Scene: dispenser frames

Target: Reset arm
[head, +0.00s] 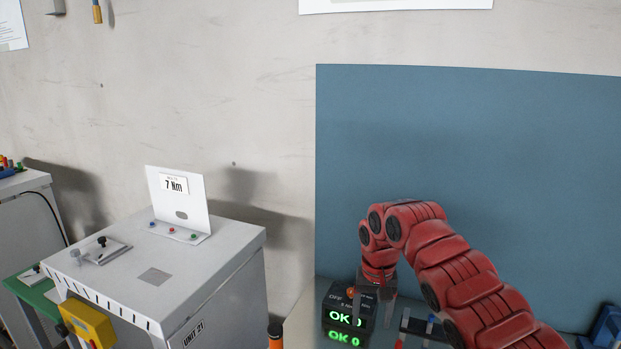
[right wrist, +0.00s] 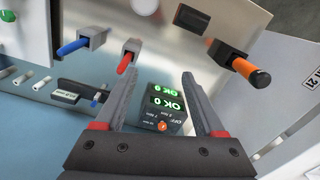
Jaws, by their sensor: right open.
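My right arm, red with black joints, comes in from the lower right of the head view. My right gripper (head: 376,290) hangs at its end, beside a small dark box with a green "OK 0" display (head: 343,318). In the right wrist view my right gripper (right wrist: 188,85) has its two fingers spread apart with nothing between the tips. The display box (right wrist: 165,108) shows beyond and between the fingers, with an orange knob on it. Whether the fingers touch the box cannot be told. My left gripper is not in view.
A grey cabinet (head: 215,265) marked "UNIT 21" stands left, with a "7 Nm" sign plate (head: 177,200) on top. A blue panel (head: 470,140) stands behind the arm. Holders with a blue-handled tool (right wrist: 75,46), a red-handled one (right wrist: 126,60) and an orange-handled one (right wrist: 250,72) lie near the fingers.

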